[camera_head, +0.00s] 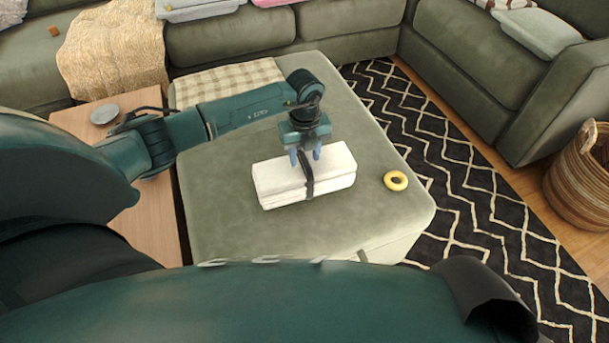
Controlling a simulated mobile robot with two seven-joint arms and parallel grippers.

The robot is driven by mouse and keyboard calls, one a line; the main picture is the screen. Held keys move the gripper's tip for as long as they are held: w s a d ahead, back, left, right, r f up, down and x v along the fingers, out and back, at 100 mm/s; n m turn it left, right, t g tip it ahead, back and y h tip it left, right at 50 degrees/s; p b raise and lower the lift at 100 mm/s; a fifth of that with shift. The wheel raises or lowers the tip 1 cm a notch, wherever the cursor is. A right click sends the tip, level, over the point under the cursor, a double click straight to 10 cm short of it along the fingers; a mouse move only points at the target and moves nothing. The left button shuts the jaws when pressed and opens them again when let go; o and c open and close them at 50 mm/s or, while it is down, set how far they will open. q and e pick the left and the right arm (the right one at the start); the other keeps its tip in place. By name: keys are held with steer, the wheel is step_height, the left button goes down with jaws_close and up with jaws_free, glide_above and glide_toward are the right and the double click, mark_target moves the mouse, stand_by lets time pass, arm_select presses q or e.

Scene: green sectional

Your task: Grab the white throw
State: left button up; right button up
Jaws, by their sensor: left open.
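The white throw (278,183) is a folded bundle with a dark band around its middle. It lies on the green ottoman (225,215), near its centre. My left gripper (305,157) points down at the throw's far edge, beside the dark band. Its two bluish fingers are apart, and nothing shows between them except a little of the throw's upper area. I cannot tell whether the fingertips touch the throw. My right gripper is not in view.
A yellow ring (396,180) lies on the ottoman right of the throw. A checked cloth (225,80) covers the ottoman's far end. A wooden table (160,215) with a grey round object (104,115) stands at left. A wicker basket (580,185) stands far right.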

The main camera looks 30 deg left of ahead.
arm_select(q)
steer(key=shift+c, duration=0.3)
jaws_close()
steer(key=shift+r, duration=0.1)
